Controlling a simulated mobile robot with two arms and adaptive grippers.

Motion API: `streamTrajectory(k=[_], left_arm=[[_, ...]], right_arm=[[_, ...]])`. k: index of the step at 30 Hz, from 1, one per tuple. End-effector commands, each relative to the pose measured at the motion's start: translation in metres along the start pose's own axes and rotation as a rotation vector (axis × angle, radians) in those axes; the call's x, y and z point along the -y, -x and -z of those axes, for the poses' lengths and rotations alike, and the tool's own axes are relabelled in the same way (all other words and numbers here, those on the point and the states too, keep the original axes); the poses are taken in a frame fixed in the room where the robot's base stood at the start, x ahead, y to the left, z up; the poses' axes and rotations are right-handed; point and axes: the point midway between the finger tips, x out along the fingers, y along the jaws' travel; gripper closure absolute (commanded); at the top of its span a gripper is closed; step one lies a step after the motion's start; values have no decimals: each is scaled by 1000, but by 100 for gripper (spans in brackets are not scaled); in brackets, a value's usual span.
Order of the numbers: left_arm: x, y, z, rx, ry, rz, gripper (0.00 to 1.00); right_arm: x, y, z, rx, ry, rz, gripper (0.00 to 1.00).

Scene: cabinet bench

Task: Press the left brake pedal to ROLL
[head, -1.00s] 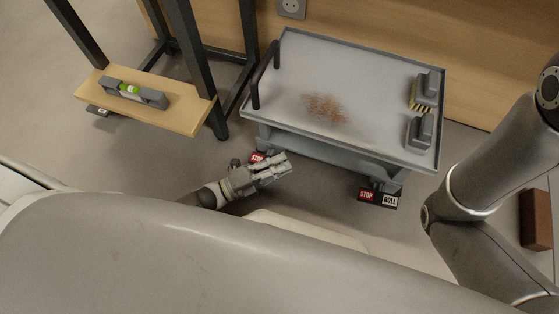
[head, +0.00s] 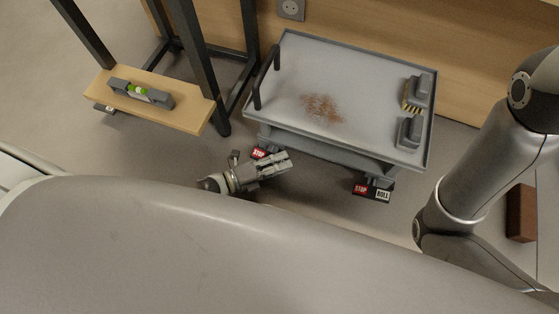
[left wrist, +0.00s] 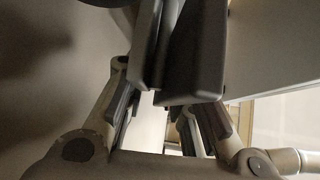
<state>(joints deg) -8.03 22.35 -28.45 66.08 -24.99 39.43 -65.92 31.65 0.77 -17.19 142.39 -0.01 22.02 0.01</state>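The grey cart's left brake pedal is low at its near left leg in the head view. Its red STOP plate (head: 259,153) shows; the ROLL side is hidden behind my left gripper (head: 286,162). That gripper points right, just in front of the pedal and below the cart's near edge. In the left wrist view its two fingers (left wrist: 158,118) stand apart with nothing visibly held between them. A dark block-like part (left wrist: 192,50) shows close ahead; I cannot tell whether it touches the gripper. My right gripper is out of view; only its arm shows.
The cart top (head: 350,75) carries brown debris (head: 322,109) and two brushes (head: 410,132). The right pedal has STOP and ROLL plates (head: 371,191). A wooden shelf (head: 180,112) with a level (head: 140,94) stands left. A brown block (head: 521,212) lies at right.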

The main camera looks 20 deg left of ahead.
Motion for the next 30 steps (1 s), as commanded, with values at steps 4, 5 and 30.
streamTrajectory(k=[4, 5, 30], left_arm=[[0, 0, 0, 0, 0, 1, 71], [0, 0, 0, 1, 0, 1, 71], [-1, 113, 0, 0, 1, -1, 71]], right_arm=[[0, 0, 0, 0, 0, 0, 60], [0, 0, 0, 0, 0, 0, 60], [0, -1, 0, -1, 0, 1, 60]])
